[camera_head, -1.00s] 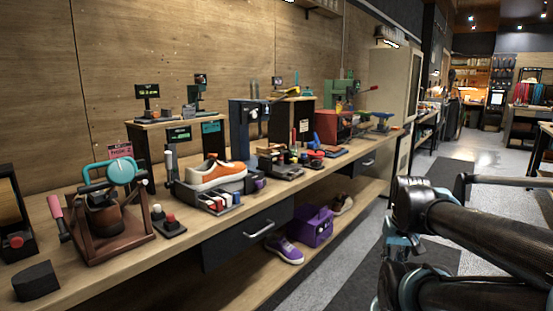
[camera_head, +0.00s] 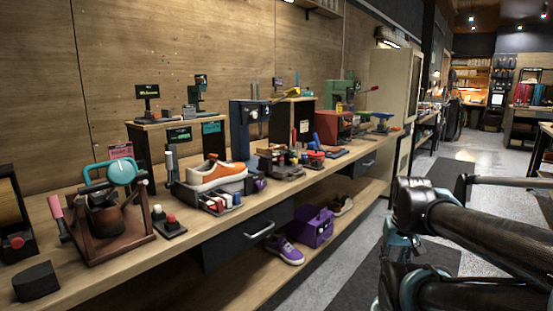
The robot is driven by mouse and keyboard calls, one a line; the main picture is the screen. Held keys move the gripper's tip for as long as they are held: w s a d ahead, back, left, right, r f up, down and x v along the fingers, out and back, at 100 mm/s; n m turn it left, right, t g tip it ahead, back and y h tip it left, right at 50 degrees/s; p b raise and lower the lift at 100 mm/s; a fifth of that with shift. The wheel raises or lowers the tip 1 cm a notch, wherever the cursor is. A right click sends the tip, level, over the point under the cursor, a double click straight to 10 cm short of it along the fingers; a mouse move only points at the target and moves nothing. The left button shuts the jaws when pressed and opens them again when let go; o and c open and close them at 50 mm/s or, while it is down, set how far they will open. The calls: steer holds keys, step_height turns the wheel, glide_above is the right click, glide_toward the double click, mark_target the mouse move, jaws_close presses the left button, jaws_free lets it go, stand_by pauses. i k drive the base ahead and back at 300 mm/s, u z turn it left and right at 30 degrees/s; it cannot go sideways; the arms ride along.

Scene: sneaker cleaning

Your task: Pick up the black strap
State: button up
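I cannot make out a black strap with certainty in the head view. A small dark block-like item (camera_head: 36,281) lies on the front left of the workbench, but its shape does not read clearly as a strap. My arm's dark links fill the right side of the view, beside the bench over the floor. My gripper's fingertips do not show.
The long wooden workbench (camera_head: 120,263) holds a brown press with a teal handle (camera_head: 122,172), an orange and white sneaker (camera_head: 215,174) and several tools. A purple box (camera_head: 311,227) and purple sneaker (camera_head: 284,250) are on the lower shelf. The aisle runs right.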

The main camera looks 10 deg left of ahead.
mark_target(278, 154)
steer(key=z, duration=1.25)
steer(key=k, duration=1.7)
steer(key=u, duration=1.5)
steer(key=i, duration=1.05)
steer(key=z, duration=0.1)
